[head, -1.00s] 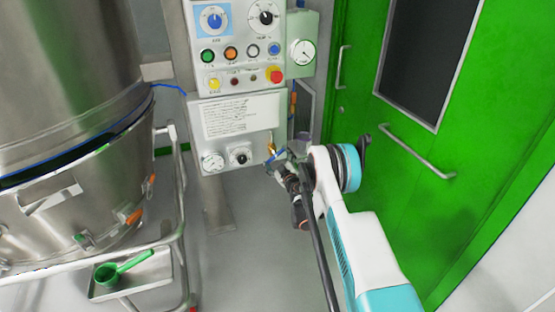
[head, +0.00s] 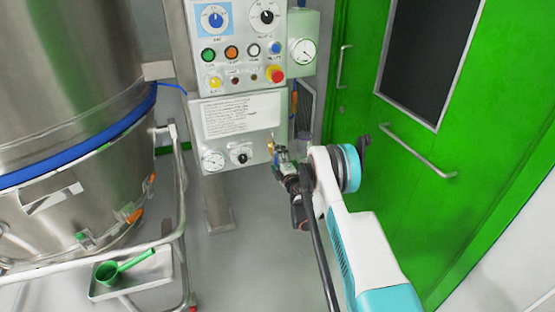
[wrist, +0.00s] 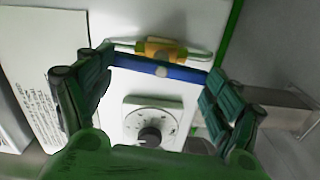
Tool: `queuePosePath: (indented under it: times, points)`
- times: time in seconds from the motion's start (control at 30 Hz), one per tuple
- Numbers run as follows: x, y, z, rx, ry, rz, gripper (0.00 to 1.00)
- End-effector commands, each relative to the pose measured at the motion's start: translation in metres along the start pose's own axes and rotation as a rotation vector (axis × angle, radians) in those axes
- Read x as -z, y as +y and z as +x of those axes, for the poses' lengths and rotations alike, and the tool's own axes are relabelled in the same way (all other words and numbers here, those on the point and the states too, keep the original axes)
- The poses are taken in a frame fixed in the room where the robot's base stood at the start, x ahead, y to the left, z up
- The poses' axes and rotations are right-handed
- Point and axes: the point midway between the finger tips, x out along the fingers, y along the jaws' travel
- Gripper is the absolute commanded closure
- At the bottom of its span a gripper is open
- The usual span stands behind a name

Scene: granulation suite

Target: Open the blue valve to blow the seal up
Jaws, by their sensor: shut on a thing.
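The blue valve lever (wrist: 190,73) lies across the top of the wrist view, in front of a brass valve body (wrist: 150,47). My gripper (wrist: 162,66) has a dark green finger at each end of the lever and is shut on it. In the head view my gripper (head: 279,160) is at the lower right of the control panel, by the brass fitting (head: 270,143); the lever is mostly hidden there. The seal (head: 85,150) shows as a thick blue band filling the joint between the steel vessel's upper and lower parts.
A round dial knob (wrist: 150,135) sits just below the lever; a gauge (head: 213,160) is left of it. The control panel (head: 200,110) has several buttons and a red stop button (head: 275,74). A green door (head: 400,180) stands right. A trolley tray (head: 150,277) holds a green scoop (head: 108,272).

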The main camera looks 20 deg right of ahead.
Motion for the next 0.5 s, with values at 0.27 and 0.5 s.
queuePosePath:
  times: [0.27,0.5]
  points:
    - [0.0002,0.0009,0.0017,0.0,0.0,-0.092,0.4]
    - [0.0001,0.0008,0.0017,0.0,0.0,-0.115,0.4]
